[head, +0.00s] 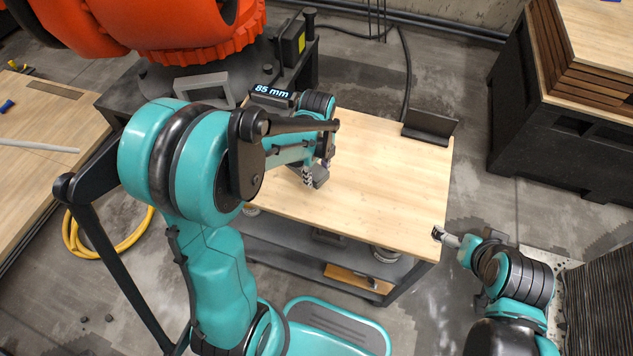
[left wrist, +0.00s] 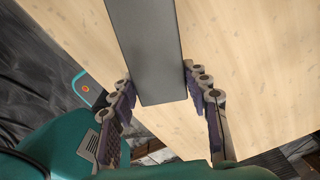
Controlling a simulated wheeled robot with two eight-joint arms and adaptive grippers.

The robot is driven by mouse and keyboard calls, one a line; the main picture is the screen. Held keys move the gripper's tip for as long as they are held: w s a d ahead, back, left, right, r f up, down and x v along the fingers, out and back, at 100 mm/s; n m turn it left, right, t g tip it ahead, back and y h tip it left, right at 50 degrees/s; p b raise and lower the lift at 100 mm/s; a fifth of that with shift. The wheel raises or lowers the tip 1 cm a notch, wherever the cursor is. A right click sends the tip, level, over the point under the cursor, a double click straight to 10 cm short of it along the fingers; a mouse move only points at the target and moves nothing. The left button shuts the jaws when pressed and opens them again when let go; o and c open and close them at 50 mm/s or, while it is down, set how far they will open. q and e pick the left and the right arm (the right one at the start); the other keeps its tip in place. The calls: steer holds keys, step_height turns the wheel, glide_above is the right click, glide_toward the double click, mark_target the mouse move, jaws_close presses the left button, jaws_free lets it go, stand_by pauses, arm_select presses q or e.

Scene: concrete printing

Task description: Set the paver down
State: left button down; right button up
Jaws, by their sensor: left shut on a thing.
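The paver is a flat grey block; in the left wrist view the paver (left wrist: 146,50) shows as a long grey bar between the two finger rows. In the head view only a small part of the paver (head: 321,179) shows below my left gripper (head: 316,170), over the left part of the wooden tabletop (head: 385,185). My left gripper is shut on the paver; its forearm hides part of it. I cannot tell whether the paver touches the wood. My right gripper (head: 438,234) is off the table's front right corner, apart from the paver, its jaws too small to read.
A dark angled bracket (head: 430,126) stands at the tabletop's back right corner. A small display reading 85 mm (head: 272,91) and a grey frame (head: 203,90) are at the back left, near an orange machine (head: 180,30). The tabletop's middle and right are clear.

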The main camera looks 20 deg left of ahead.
arm_select(q)
steer(key=shift+w+a+f, duration=0.15)
steer(key=shift+f+b, duration=1)
steer(key=shift+f, duration=0.9)
steer(key=shift+f, duration=0.1)
steer(key=c, duration=0.8)
jaws_free()
steer(key=shift+o, duration=0.2)
